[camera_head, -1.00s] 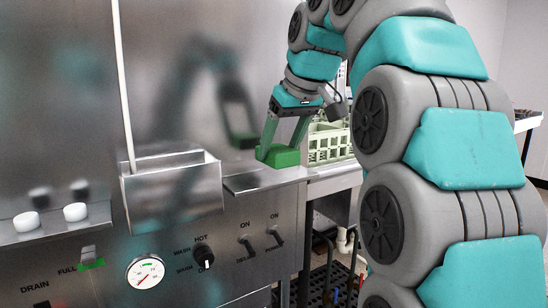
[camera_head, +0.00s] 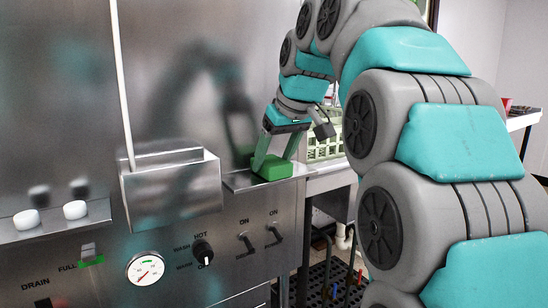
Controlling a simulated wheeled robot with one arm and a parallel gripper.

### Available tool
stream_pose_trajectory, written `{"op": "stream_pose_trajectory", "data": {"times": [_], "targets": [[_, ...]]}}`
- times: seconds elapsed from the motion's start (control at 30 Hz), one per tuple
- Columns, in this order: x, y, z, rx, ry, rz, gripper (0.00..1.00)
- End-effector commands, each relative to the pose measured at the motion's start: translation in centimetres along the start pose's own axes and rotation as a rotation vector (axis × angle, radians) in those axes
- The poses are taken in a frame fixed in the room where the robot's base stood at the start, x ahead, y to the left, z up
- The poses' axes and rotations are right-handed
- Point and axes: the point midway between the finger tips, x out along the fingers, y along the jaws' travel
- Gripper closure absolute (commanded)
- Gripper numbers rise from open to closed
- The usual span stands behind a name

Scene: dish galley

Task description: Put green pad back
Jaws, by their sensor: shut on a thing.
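The green pad (camera_head: 272,169) is a small block at the metal ledge (camera_head: 238,181) on the right of the machine front. My gripper (camera_head: 272,160) points down and is shut on the pad, with a finger on either side. The pad is at the ledge's surface; I cannot tell whether its underside rests fully on it. My arm comes in from the right and hides part of the background.
A metal box (camera_head: 172,192) with a white rod (camera_head: 122,90) stands left of the ledge. Two white pucks (camera_head: 75,210) sit on a shelf at far left. A knob (camera_head: 203,250), switches and a gauge (camera_head: 145,270) are below. A pale green rack (camera_head: 324,145) stands behind the gripper.

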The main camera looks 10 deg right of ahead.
Motion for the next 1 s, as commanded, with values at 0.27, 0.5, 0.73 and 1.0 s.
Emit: {"op": "stream_pose_trajectory", "data": {"times": [0.27,0.5,0.73,1.0], "targets": [[0.05,0.01,0.05,0.000,0.001,0.000,0.81],[0.15,0.01,0.11,0.000,0.001,0.000,0.11],[0.16,0.01,0.11,0.000,0.001,0.000,0.00],[-0.26,0.02,-0.04,0.000,0.001,0.000,0.00]]}}
